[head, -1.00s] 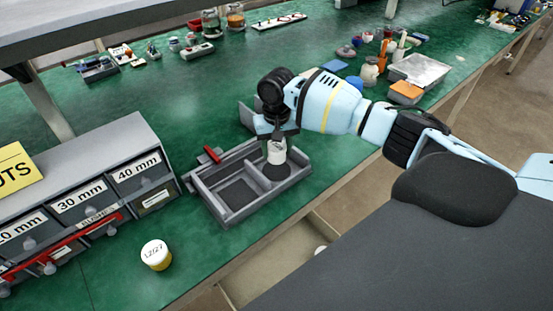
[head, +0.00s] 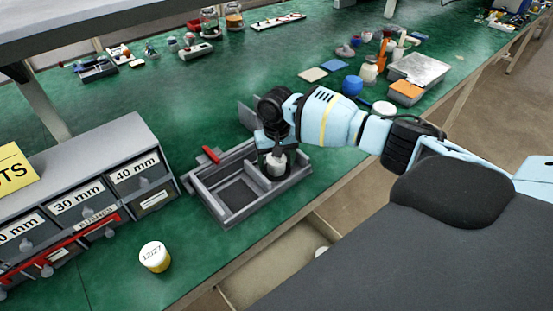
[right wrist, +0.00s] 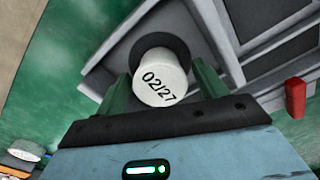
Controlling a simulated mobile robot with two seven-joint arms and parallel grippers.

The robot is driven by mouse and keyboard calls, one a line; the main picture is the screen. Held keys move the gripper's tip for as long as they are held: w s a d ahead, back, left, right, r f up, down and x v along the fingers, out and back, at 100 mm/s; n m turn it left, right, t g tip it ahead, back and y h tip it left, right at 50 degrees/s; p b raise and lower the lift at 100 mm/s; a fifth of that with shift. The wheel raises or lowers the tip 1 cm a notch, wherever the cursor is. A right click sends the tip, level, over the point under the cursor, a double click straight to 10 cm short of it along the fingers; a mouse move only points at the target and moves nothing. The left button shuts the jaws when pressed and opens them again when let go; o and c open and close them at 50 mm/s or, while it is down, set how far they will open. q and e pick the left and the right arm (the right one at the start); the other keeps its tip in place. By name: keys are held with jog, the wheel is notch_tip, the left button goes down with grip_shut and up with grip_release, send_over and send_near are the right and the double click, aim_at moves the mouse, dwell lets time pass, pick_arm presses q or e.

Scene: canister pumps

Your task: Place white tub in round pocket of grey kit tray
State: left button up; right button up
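The white tub (head: 277,163) is upright at the right-hand end of the grey kit tray (head: 228,218), over the dark round pocket. The right wrist view shows the tub's lid marked 02/27 (right wrist: 161,91) between the two fingers, with the dark round pocket (right wrist: 160,46) behind it. My right gripper (head: 276,153) appears shut on the tub from above. The tub's base is hidden, so I cannot tell whether it touches the pocket floor. The tray's square compartment (head: 238,194) is empty. My left gripper is not in view.
A white-lidded yellow tub (head: 154,257) marked 12/27 stands left of the tray. A drawer cabinet (head: 140,150) stands close to the tray's left. A red-handled object (head: 211,155) lies behind the tray.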

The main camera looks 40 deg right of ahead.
aim_at(277, 159)
jog(key=shift+r, duration=0.25)
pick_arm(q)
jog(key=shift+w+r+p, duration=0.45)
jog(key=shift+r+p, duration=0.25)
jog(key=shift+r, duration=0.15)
pick_arm(e)
notch_tip(277, 159, up, 12)
